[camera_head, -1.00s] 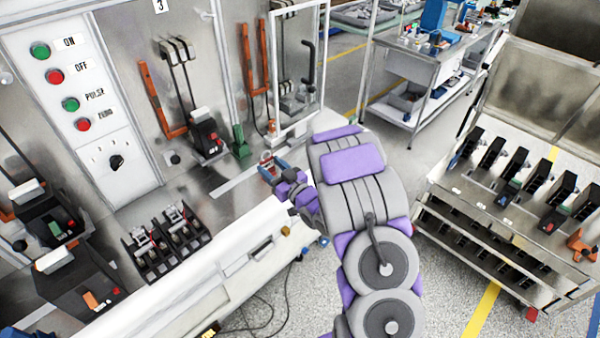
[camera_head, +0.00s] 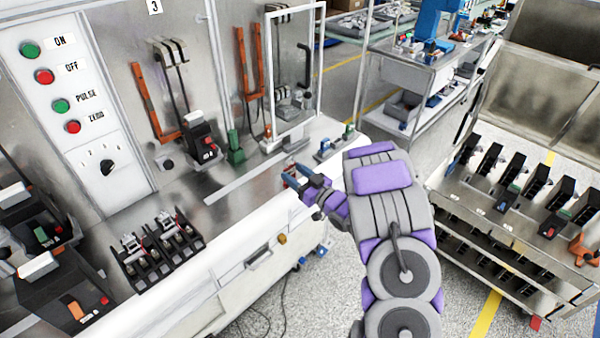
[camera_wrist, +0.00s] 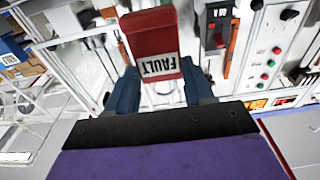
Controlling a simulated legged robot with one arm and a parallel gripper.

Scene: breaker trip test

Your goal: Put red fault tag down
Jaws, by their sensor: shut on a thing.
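The red fault tag (camera_wrist: 152,40), a red block with a white FAULT label, fills the upper middle of the wrist view. My gripper (camera_wrist: 163,88) is shut on it, with a blue finger on each side. In the head view my gripper (camera_head: 291,176) is over the front right part of the steel bench top (camera_head: 225,178). The tag is mostly hidden there, with only a little red showing between the fingers. I cannot tell whether the tag touches the bench.
A clear framed guard (camera_head: 293,75) and a green clamp (camera_head: 235,147) stand behind my gripper. A breaker (camera_head: 203,140) is at the back. A black rack (camera_head: 158,250) sits at the front left. A breaker cart (camera_head: 500,215) stands to the right across the floor.

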